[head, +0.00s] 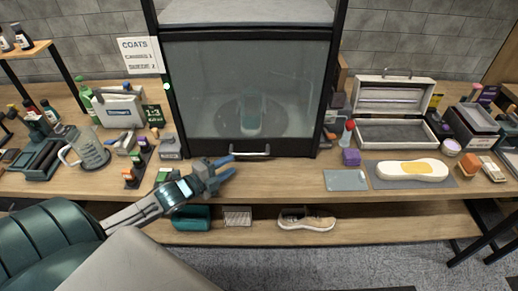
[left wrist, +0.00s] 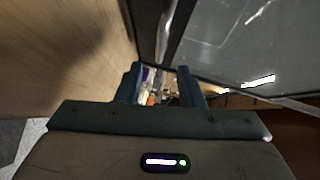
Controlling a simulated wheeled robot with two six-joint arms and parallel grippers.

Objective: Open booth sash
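The booth (head: 326,90) stands at the back middle of the bench. Its glass sash (head: 215,75) is down, with its lower edge close to the bench top. A pale bar handle (head: 250,154) sits low on the sash. Behind the cloudy glass, a shoe-like shape (head: 250,118) stands on a round dark base. My left gripper (head: 228,168) is open and empty, just left of the handle and in front of it, apart from it. In the left wrist view the two fingers (left wrist: 160,84) are spread, and the sash (left wrist: 260,40) fills the upper right. My right gripper is not in view.
At right are an open case (head: 392,134), a grey pad (head: 346,180) and a sole on a mat (head: 411,170). A shoe (head: 306,219) lies on the lower shelf. The bench front below the handle is clear.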

